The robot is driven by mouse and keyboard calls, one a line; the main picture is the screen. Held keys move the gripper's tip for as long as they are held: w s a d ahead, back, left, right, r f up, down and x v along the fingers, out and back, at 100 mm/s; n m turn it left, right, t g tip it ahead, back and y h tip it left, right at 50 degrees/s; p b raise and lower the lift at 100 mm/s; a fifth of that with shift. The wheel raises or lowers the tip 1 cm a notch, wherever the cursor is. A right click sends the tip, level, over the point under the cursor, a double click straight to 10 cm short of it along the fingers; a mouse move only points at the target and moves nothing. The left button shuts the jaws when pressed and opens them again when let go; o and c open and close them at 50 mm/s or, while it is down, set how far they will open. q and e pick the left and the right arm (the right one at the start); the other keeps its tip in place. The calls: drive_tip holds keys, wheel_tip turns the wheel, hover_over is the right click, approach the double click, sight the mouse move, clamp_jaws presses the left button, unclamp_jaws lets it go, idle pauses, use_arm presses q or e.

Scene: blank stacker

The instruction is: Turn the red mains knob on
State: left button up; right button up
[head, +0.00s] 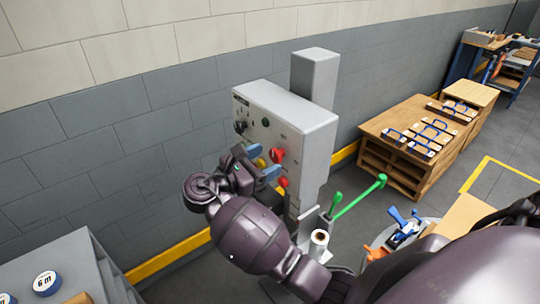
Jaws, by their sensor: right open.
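A grey control box (300,123) stands in front of the block wall at the middle of the head view. A red knob (278,156) sits on its front face. A second red, round control (283,182) is just below it. My right gripper (262,162) is in front of the box's face, to the left of the red knob. Its blue-tipped fingers are apart with nothing seen held between them. I cannot tell whether a fingertip touches the panel. My wrist hides the lower left of the box. My left gripper is out of view.
The panel also has a green button (265,121), a dark knob (240,127) and a yellow part (261,163) by the fingers. A wooden stack (400,160) stands at right.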

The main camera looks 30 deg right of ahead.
drive_tip(key=shift+d, duration=1.1)
drive_tip(key=shift+c, duration=0.4)
drive_tip(key=c, duration=0.8)
drive_tip(key=shift+c, duration=0.2)
